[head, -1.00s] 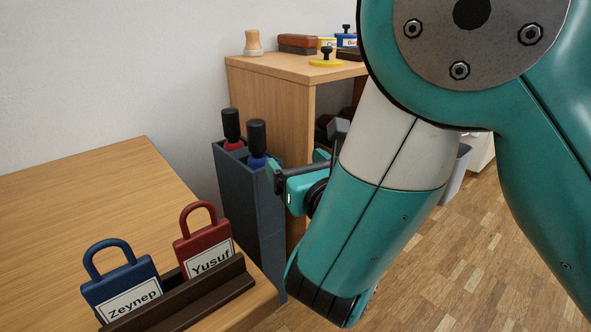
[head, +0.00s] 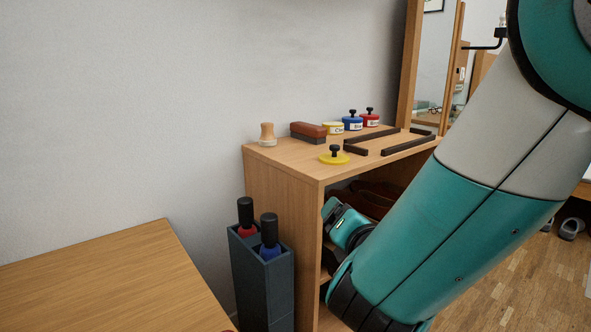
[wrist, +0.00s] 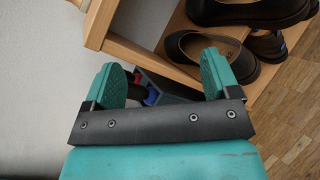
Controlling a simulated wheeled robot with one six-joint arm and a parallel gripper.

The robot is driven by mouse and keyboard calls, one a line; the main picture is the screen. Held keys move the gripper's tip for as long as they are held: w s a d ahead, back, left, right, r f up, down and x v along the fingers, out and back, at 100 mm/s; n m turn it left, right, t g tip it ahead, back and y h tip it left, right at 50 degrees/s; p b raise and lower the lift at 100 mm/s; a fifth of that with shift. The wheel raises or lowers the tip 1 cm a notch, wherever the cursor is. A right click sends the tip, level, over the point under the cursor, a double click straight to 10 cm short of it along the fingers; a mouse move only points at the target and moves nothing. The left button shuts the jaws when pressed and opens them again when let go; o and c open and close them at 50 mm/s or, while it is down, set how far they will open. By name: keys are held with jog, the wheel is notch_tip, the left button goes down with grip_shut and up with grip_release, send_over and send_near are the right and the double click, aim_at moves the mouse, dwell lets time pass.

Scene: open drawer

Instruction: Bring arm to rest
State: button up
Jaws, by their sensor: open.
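My gripper (wrist: 160,78) shows in the wrist view with its two teal fingers spread wide apart and nothing held between them. Beyond the fingers are the dark holder (wrist: 178,92) with its black-handled items and the shelf with dark shoes. In the head view my arm crosses the right side, reaching down in front of the shelf. A teal part of my wrist shows beside the shelf's open front; the fingertips cannot be made out there.
The wooden shelf (head: 285,192) carries a yellow-lidded piece (head: 334,156), a brush (head: 308,132) and several tins. The blue-grey holder (head: 281,291) stands between shelf and table (head: 110,285). Shoes (wrist: 195,50) fill the shelf.

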jog(key=s+d+r+m+g+h+p, duration=0.2)
jog(key=s+d+r+m+g+p, duration=0.35)
jog(key=m, duration=0.85)
jog(key=s+r+m+g+y+p, duration=0.2)
jog(key=s+r+m+g+p, duration=0.25)
jog(key=s, duration=0.45)
jog(key=s+r+m+g+y+p, duration=0.35)
jog(key=s+r+g, duration=0.2)
jog(key=s, duration=0.45)
notch_tip(320, 180, up, 38)
jog(key=p, duration=3.7)
jog(key=shift+s+r+h+p, duration=0.15)
jog(key=shift+h+p, duration=0.2)
